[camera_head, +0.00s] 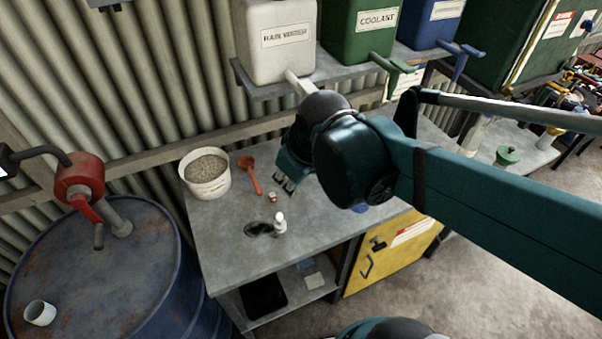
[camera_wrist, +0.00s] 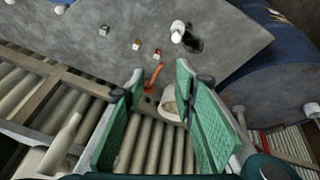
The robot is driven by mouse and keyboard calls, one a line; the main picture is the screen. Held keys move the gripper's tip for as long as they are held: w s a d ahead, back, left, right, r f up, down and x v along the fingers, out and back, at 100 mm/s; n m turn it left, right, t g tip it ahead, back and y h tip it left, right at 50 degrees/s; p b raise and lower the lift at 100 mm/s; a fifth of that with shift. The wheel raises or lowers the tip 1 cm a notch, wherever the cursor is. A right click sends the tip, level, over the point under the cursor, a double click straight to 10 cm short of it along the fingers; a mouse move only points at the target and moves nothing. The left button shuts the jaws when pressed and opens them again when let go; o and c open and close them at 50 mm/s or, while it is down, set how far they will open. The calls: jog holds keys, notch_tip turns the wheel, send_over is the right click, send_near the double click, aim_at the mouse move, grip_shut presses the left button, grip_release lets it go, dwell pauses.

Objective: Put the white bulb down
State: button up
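The white bulb (camera_head: 280,223) stands on the grey bench top near its front edge, beside a dark round patch. It also shows in the wrist view (camera_wrist: 178,33), near the top, next to the same dark patch. My gripper (camera_head: 285,181) is above the bench, behind the bulb and apart from it. In the wrist view my gripper (camera_wrist: 161,75) has its green finger pads wide apart with nothing held between them.
A tub of granules (camera_head: 206,184) and an orange scoop (camera_head: 250,175) lie towards the wall. A small red and white item (camera_head: 272,198) is near my gripper. A blue drum (camera_head: 100,275) stands left. A shelf holds the white container (camera_head: 277,45) above the bench.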

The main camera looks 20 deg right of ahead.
jog(key=s+r+m+t, duration=0.1)
jog(key=m, duration=0.1)
jog(key=s+d+r+m+t, duration=0.1)
jog(key=s+r+m, duration=0.1)
jog(key=shift+r+m, duration=0.1)
jog(key=shift+m, duration=0.3)
notch_tip(320, 180, down, 8)
jog(key=b, duration=0.7)
jog(key=shift+r+b, duration=0.2)
jog(key=shift+b, duration=0.15)
dwell(0.9)
